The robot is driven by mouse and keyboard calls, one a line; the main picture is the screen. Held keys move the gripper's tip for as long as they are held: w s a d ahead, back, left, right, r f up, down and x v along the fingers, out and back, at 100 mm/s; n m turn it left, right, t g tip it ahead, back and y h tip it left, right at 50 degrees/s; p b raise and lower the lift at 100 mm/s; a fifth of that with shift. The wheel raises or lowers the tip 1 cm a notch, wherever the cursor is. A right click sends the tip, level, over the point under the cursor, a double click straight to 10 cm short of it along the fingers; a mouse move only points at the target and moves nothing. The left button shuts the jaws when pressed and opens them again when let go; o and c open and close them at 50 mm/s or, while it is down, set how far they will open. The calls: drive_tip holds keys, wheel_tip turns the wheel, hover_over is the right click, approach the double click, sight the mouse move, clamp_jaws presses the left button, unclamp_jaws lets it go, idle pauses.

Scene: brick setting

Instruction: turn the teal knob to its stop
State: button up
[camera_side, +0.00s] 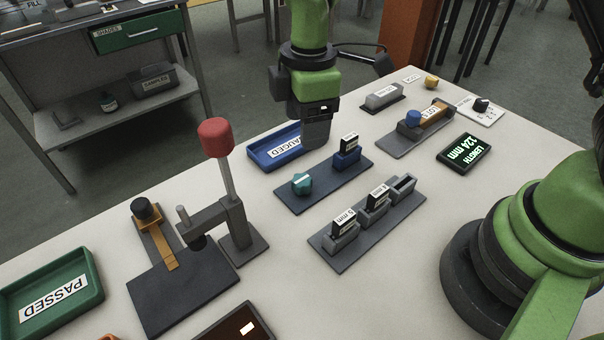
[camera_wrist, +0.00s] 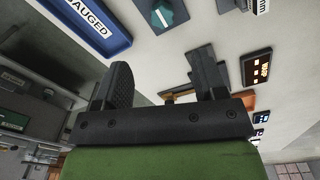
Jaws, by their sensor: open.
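The teal knob (camera_side: 302,184) sits on the near left end of a dark base plate (camera_side: 322,190), with a pale mark on its top. In the wrist view the knob (camera_wrist: 168,12) shows at the top edge, cut off by the frame, with a white line on its face. A blue block holding a labelled piece (camera_side: 347,155) stands at the plate's other end. My gripper (camera_side: 317,135) is over the right end of the blue tray, behind and apart from the knob. In the wrist view my gripper (camera_wrist: 163,80) has its two dark fingers apart with nothing between them.
The blue GAUGED tray (camera_side: 262,161) lies beside the knob's plate. A red-topped lever press (camera_side: 222,165) stands at left. A slotted gauge rack (camera_side: 345,246) lies in front, and a length display (camera_side: 463,152) at right. The green PASSED tray (camera_side: 94,268) is at far left.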

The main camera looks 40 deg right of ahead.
sight(302, 179)
drive_tip(key=shift+n, duration=0.5)
drive_tip(key=f, duration=1.2)
drive_tip(key=shift+w+a, duration=0.1)
drive_tip(key=shift+a, duration=0.15)
drive_tip(key=shift+r, duration=0.1)
drive_tip(key=shift+c, duration=0.3)
drive_tip(key=c, duration=0.9)
